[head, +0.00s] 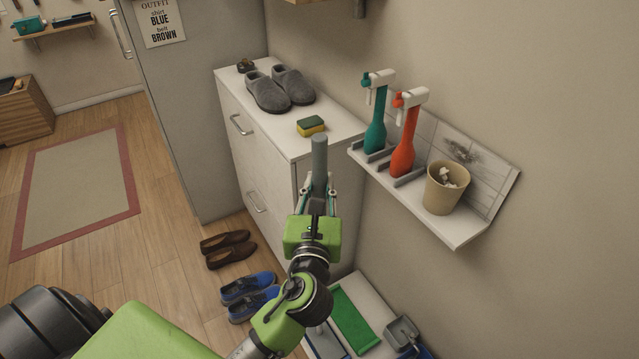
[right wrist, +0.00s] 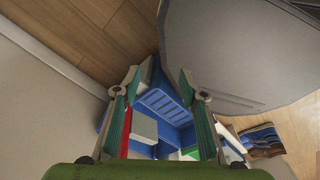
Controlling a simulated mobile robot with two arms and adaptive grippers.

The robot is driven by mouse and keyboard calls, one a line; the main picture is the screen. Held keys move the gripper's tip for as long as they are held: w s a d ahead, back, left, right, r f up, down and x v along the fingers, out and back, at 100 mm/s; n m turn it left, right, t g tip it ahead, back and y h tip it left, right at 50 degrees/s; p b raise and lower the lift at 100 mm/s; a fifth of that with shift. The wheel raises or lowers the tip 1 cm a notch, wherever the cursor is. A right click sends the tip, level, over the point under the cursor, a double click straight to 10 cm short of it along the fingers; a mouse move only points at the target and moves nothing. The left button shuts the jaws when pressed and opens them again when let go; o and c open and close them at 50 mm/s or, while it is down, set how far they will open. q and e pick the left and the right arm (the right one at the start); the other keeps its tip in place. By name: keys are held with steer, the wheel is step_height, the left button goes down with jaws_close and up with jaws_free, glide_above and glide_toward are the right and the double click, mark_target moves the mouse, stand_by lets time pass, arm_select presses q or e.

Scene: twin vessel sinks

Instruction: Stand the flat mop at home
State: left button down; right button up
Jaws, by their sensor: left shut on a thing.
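My left gripper (head: 318,188) is shut on a grey upright pole (head: 319,153), which looks like the flat mop's handle. The pole's top rises above the fingers, in front of the white cabinet. The mop's lower end is hidden behind my arm or cannot be made out. A white low platform (head: 371,294) on the floor carries a green strip (head: 353,318); I cannot tell whether this is the mop's home. In the right wrist view my right gripper (right wrist: 160,78) is open, fingers apart and empty. Beyond it is a blue slotted container (right wrist: 165,103).
A white cabinet (head: 272,158) bears grey slippers (head: 268,92) and a sponge (head: 311,124). Brown shoes (head: 225,244) and blue shoes (head: 249,287) lie on the floor.

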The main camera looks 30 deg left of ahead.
arm_select(q)
steer(key=shift+f+b, duration=0.55)
steer(key=shift+f, duration=0.6)
stand_by(0.6)
steer(key=shift+r, duration=0.1)
steer(key=c, duration=1.8)
jaws_free()
steer(key=shift+o, duration=0.2)
steer(key=shift+s+f, duration=0.1)
steer(key=shift+f, duration=0.15)
steer(key=v, duration=1.2)
steer(key=shift+r, duration=0.15)
